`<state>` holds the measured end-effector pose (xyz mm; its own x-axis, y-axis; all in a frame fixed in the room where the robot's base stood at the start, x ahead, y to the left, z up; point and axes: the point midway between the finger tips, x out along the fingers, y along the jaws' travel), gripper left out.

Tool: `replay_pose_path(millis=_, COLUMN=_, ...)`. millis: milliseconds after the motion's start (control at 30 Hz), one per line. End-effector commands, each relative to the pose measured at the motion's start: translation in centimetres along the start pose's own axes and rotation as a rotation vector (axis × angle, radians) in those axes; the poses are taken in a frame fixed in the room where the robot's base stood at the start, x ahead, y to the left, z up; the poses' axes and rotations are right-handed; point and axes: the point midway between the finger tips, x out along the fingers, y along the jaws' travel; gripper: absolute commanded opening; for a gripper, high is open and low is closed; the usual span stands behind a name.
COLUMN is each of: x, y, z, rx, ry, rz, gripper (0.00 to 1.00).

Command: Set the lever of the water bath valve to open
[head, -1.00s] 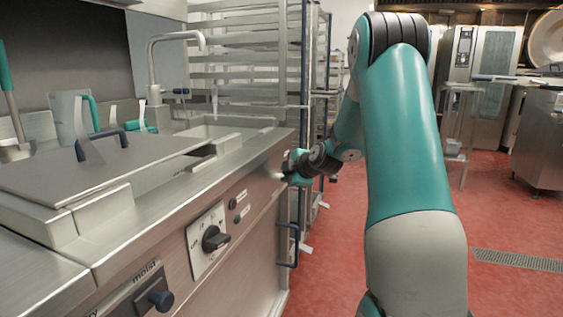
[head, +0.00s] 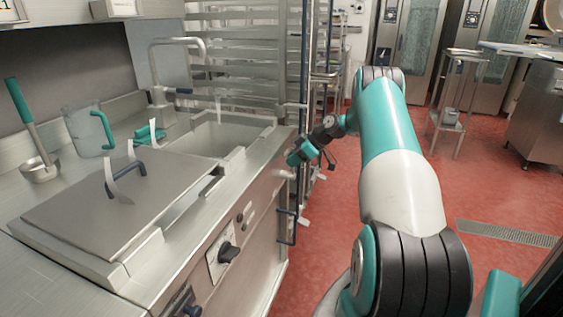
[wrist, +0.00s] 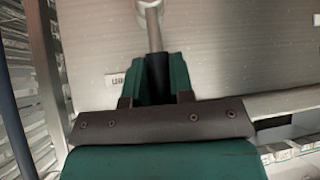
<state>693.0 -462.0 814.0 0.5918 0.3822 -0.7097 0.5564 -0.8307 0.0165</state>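In the wrist view a pale metal rod (wrist: 150,28) runs down from the top edge to a dark grip (wrist: 157,72); I take this as the valve lever. My gripper (wrist: 160,68) has its green fingers on both sides of the dark grip, with no clear gap. A small white label (wrist: 116,80) with partly hidden, upside-down letters is on the steel panel left of the lever. In the head view my gripper (head: 302,151) is at the right end of the steel kettle unit (head: 262,185). The lever cannot be made out there.
The kettle unit's front has a black knob (head: 229,252) and a dark blue rail handle (head: 286,226). A tap (head: 160,85), jug (head: 88,130) and ladle (head: 38,165) are on the unit.

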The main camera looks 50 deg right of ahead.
Motion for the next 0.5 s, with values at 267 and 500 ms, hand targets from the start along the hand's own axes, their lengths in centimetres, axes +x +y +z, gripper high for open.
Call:
replay_pose_path(millis=267, x=0.11, y=-0.02, z=0.07, rx=-0.003, ry=0.000, rz=0.005, gripper=0.52)
replay_pose_path(millis=500, x=-0.45, y=0.00, z=-0.06, rx=-0.004, ry=0.000, rz=0.007, gripper=0.52)
